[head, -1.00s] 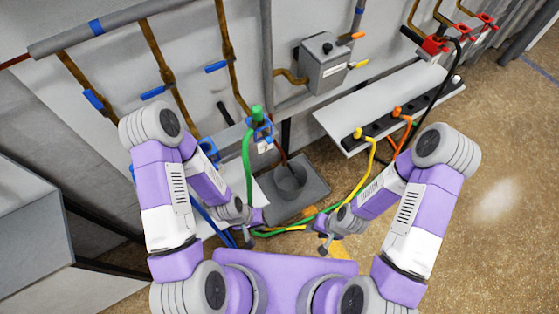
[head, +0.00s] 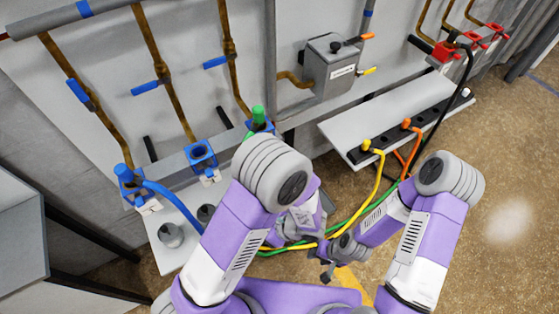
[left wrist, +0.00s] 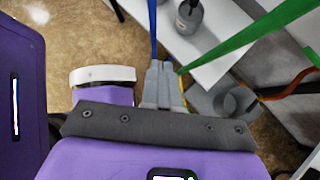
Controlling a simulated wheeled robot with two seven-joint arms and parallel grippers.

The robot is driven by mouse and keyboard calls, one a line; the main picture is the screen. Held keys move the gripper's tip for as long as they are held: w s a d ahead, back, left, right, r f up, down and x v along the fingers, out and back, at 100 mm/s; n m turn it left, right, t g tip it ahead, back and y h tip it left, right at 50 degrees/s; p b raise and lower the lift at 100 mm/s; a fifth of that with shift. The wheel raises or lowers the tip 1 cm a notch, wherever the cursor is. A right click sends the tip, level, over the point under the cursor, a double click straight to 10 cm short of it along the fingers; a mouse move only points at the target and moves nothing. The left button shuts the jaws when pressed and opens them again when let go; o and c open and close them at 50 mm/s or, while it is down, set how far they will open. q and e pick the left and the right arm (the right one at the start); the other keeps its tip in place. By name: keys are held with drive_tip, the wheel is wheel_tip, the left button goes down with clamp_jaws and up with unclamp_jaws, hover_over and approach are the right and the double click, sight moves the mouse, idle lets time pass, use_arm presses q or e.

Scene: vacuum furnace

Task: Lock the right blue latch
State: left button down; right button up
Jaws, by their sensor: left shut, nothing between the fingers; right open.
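In the head view, blue fittings stand in a row on a grey rail. The right blue fitting (head: 260,127) sits under a green plug (head: 258,113) and is partly hidden by my left arm. The middle blue fitting (head: 201,153) looks open and empty. The left blue fitting (head: 124,173) has a blue hose (head: 172,192) at it. I cannot make out whether the right one's latch is locked. My left gripper (left wrist: 161,75) is shut and empty in the left wrist view, apart from the fittings. My right gripper (head: 327,273) is open and low, away from the fittings.
Blue-handled pipe valves (head: 146,88) are on the wall above. A grey shelf (head: 185,228) carries round grey pieces. Yellow (head: 375,180) and orange (head: 411,150) hoses run from a bench (head: 350,125) at right. A green hose (left wrist: 260,35) crosses the left wrist view. Floor at right is clear.

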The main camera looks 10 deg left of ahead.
use_arm(q)
drive_tip(key=w+d+r+m+t+y+b, duration=0.1)
drive_tip(key=w+d+r+m+t+b, duration=0.1)
drive_tip(key=d+r+t, duration=0.4)
drive_tip(key=w+d+r+m+t+b, duration=0.2)
drive_tip(key=w+d+r+m+t, duration=0.3)
drive_tip(key=d+r+t, duration=0.1)
drive_tip(key=shift+w+d+r+t+y, duration=0.2)
drive_tip(key=shift+w+r+t+y, duration=0.15)
drive_tip(key=shift+r+t, duration=0.45)
use_arm(e)
wheel_tip(320, 180, down, 5)
drive_tip(key=shift+r, duration=0.1)
use_arm(q)
drive_tip(key=shift+a, duration=0.1)
